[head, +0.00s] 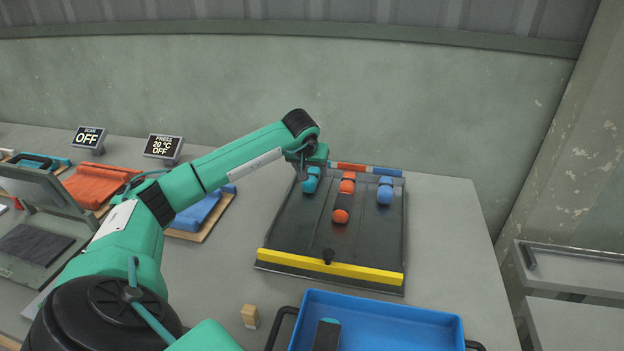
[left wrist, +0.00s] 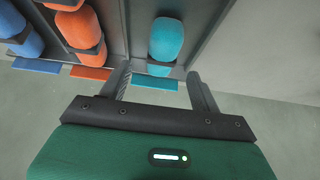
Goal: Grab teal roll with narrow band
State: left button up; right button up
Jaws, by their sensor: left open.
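A teal roll (head: 311,184) lies at the far end of the left lane of the dark sloped rack (head: 312,235). In the left wrist view the teal roll (left wrist: 166,38) has a narrow dark band near its end close to my gripper. My left gripper (head: 302,172) is at the rack's far left, at this roll. In the left wrist view its open fingers (left wrist: 160,76) stand to either side of the roll's banded end, and no grip shows. Another teal roll with a wide dark part (head: 327,335) lies in the blue tray (head: 400,303). My right gripper is not in view.
Orange rolls (head: 341,215) with dark bands lie in the rack's middle lane and a blue roll (head: 385,193) in the right lane. A yellow bar (head: 330,266) crosses the rack's front. A small wooden block (head: 250,315) stands left of the tray. The table right of the rack is clear.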

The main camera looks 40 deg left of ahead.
aim_at(311, 175)
pick_arm(q)
jog(key=shift+w+a+f, duration=0.1)
jog(key=shift+w+f, duration=0.1)
jog(key=shift+f, duration=0.25)
jog(key=p+x, duration=0.1)
jog(key=x, duration=0.4)
jog(key=shift+s+a, duration=0.1)
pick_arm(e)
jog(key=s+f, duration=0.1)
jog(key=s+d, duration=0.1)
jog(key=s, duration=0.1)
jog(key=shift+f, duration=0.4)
pick_arm(q)
jog(key=shift+f, duration=0.15)
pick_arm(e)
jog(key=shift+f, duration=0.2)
pick_arm(q)
jog(key=c, duration=1.1)
